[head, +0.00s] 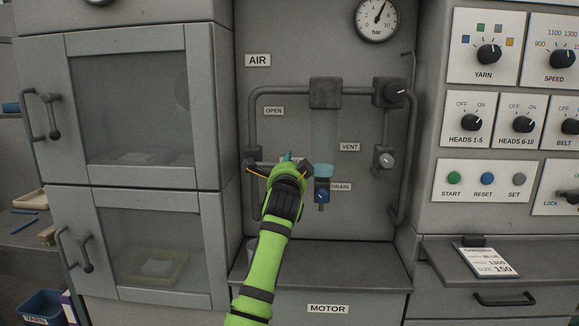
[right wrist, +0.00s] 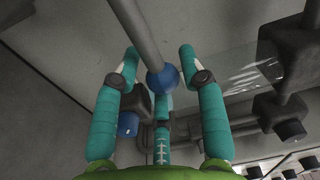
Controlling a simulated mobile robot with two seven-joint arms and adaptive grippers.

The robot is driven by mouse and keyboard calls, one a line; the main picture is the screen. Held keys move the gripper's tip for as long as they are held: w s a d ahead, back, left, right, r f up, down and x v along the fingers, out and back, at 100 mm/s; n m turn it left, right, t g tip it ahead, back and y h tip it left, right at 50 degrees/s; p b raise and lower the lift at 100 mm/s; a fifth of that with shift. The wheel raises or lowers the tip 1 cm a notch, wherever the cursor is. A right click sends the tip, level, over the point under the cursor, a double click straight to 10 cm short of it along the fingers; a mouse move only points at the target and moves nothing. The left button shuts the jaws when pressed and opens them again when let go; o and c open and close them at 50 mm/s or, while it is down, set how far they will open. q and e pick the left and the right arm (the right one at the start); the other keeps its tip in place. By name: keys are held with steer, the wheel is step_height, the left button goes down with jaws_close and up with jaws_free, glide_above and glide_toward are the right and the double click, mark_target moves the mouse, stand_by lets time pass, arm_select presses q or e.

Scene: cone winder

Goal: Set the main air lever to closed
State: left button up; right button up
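A grey rod with a blue ball knob (right wrist: 163,77), which looks like the main air lever, shows in the right wrist view. My right gripper (right wrist: 158,56) is open, with a teal finger on each side of the rod and ball and visible gaps. In the head view the same gripper (head: 286,163) is in front of the air panel (head: 350,225), below the OPEN label (head: 274,111). There it hides the lever, so I cannot tell the lever's setting. A pale label behind the gripper is mostly covered. My left gripper is not in view.
A pressure gauge (head: 377,18) is above. Glazed cabinet doors (head: 210,110) stand left. A ledge (head: 330,268) lies below.

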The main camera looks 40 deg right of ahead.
steer(key=v, duration=0.7)
steer(key=shift+s+a, duration=0.15)
steer(key=shift+s, duration=0.05)
stand_by(0.6)
